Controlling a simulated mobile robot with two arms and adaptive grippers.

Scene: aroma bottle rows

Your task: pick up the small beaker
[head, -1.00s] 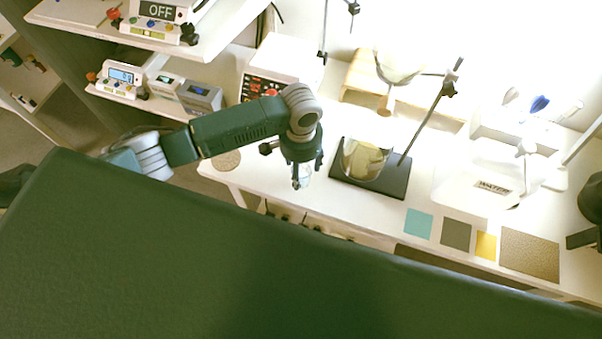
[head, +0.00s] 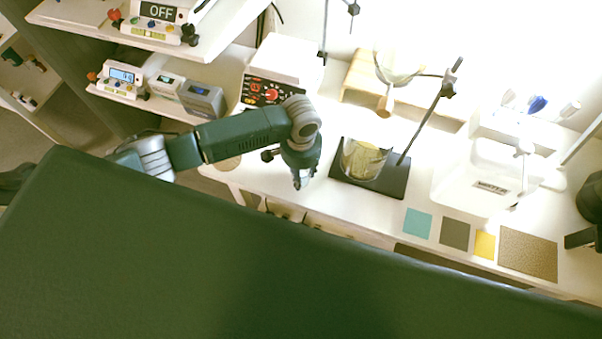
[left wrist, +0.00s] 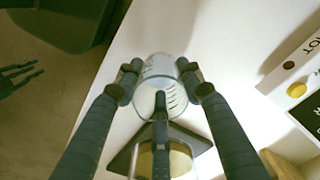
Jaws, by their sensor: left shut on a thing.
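The small beaker (left wrist: 157,66) is clear glass with dark graduation marks. In the left wrist view it sits between the two fingertips of my left gripper (left wrist: 158,80), which is shut on it. A dark middle part of the gripper covers some of the glass. In the head view my left gripper (head: 302,180) points down over the front edge of the bench, left of the black stand. The beaker is mostly hidden by the gripper there. I cannot tell whether it touches the bench.
A larger beaker with yellowish contents (head: 364,160) stands on the black stand base (head: 395,181), whose rod leans up right. A white hotplate box (head: 285,62) is behind my gripper. A white balance (head: 484,180) and flat coloured squares (head: 418,223) are to the right.

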